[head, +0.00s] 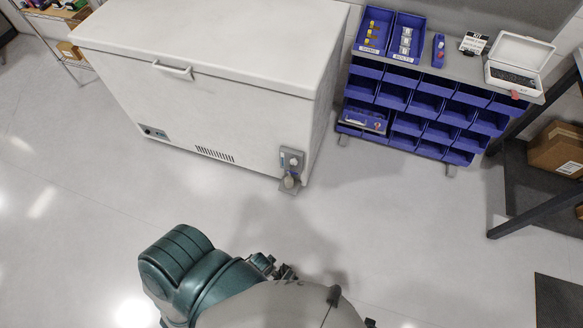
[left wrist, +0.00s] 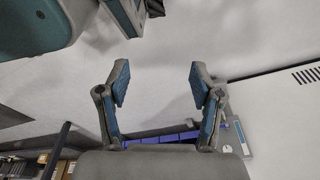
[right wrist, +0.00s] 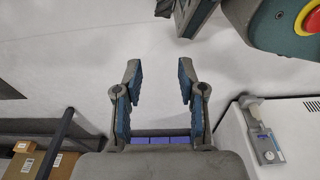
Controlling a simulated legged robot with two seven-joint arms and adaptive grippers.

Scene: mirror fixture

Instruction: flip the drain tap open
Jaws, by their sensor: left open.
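The drain tap (head: 290,181) is a small grey fitting on a grey plate (head: 292,160) at the lower right corner of the white chest freezer (head: 220,100). In the right wrist view the tap (right wrist: 249,102) and its plate (right wrist: 268,148) show at the right, beside the gripper and apart from it. In the left wrist view the plate (left wrist: 240,136) is partly hidden behind a finger. My left gripper (left wrist: 158,78) is open and empty. My right gripper (right wrist: 159,75) is open and empty. Neither gripper shows clearly in the head view.
A rack of blue bins (head: 430,105) stands right of the freezer, with a white open case (head: 518,60) on top. A dark-legged frame (head: 530,205) and a cardboard box (head: 558,150) are at the right. The floor (head: 390,235) before the freezer is clear.

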